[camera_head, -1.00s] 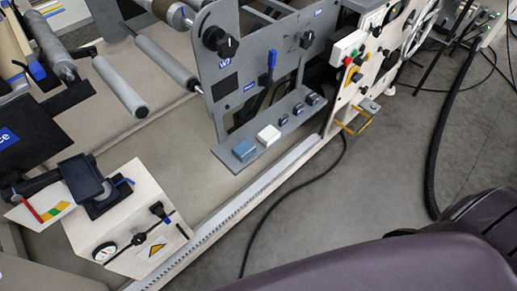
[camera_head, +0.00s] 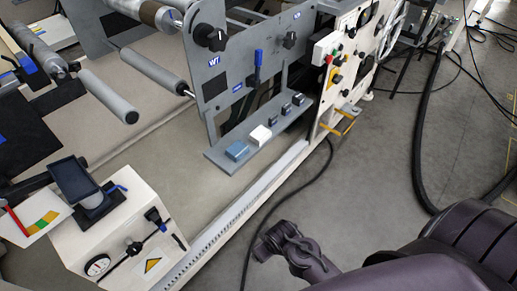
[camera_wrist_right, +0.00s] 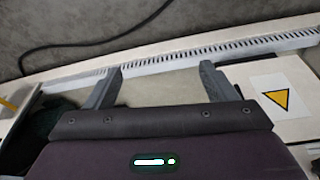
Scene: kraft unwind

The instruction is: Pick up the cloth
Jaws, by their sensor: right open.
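A flat blue-grey piece (camera_head: 237,150), which may be the folded cloth, lies at the near left end of the grey shelf (camera_head: 222,160) in the head view. I cannot tell its material. A white piece (camera_head: 260,135) lies just beyond it. My right gripper (camera_wrist_right: 160,68) is open in the wrist view, with nothing between its fingers. Below its fingers are a slotted white rail (camera_wrist_right: 170,62) and a beige surface. In the head view, my right arm is at the lower right, short of the shelf. My left gripper is out of view.
Several small dark blocks sit further along the shelf. A grey machine panel (camera_head: 215,85) with knobs and a blue lever rises behind it. A white box with a gauge (camera_head: 98,265) stands at lower left. A black cable (camera_head: 320,168) lies on open grey floor.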

